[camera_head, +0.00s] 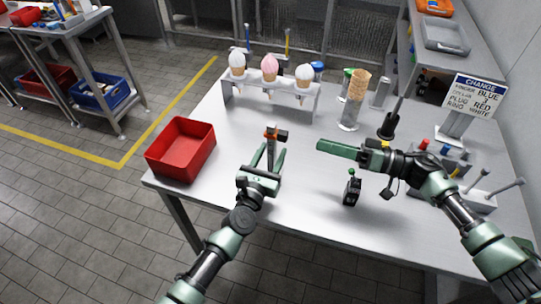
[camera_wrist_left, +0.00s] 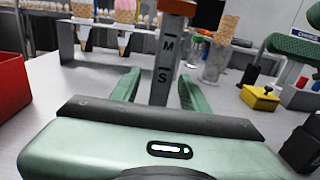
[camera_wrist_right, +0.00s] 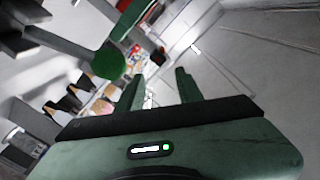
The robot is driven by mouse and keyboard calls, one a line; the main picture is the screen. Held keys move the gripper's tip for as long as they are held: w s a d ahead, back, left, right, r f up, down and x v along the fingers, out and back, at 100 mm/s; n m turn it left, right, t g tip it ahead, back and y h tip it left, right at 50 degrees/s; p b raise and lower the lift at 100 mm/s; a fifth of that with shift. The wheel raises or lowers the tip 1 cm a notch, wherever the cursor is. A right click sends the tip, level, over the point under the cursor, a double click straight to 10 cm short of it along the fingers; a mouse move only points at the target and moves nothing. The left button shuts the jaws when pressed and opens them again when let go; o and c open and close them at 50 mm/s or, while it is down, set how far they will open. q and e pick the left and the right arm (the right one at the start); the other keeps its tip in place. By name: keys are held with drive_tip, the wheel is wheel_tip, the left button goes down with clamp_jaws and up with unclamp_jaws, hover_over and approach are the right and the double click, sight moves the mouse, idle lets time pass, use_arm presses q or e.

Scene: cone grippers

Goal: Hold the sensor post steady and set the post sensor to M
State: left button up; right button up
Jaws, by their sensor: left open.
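The grey sensor post (camera_head: 270,150) stands upright near the front left of the table. It carries an orange collar and a dark sensor body (camera_head: 281,136) near its top. In the left wrist view the post (camera_wrist_left: 164,72) shows the marks M and S, M higher; the orange collar (camera_wrist_left: 178,6) sits above M. My left gripper (camera_head: 267,165) is open, its fingers on either side of the post with visible gaps. My right gripper (camera_head: 330,146) is right of the post, apart from it, pointing left. In the right wrist view its fingers (camera_wrist_right: 160,88) are apart and empty.
A red bin (camera_head: 181,150) is at the left. A rack (camera_head: 270,98) with cones stands behind the post. A black device with a green knob (camera_head: 352,188) stands below my right gripper. A sign (camera_head: 474,97) and a block with coloured knobs are at the right.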

use_arm(q)
clamp_jaws()
use_arm(e)
drive_tip(key=shift+o, duration=0.4)
drive_tip(key=shift+a+r+n+g, duration=0.25)
drive_tip(key=shift+n+g, duration=0.05)
drive_tip(key=shift+n, duration=0.3)
drive_tip(key=m+g+h, duration=0.4)
drive_tip(key=m+h, duration=0.8)
drive_tip(key=m, duration=1.9)
approach(285, 133)
wheel_tip(285, 133, up, 3)
drive_tip(key=n, duration=0.1)
drive_tip(key=shift+h, duration=0.4)
drive_tip(key=x, duration=1.1)
drive_tip(key=shift+f, duration=0.35)
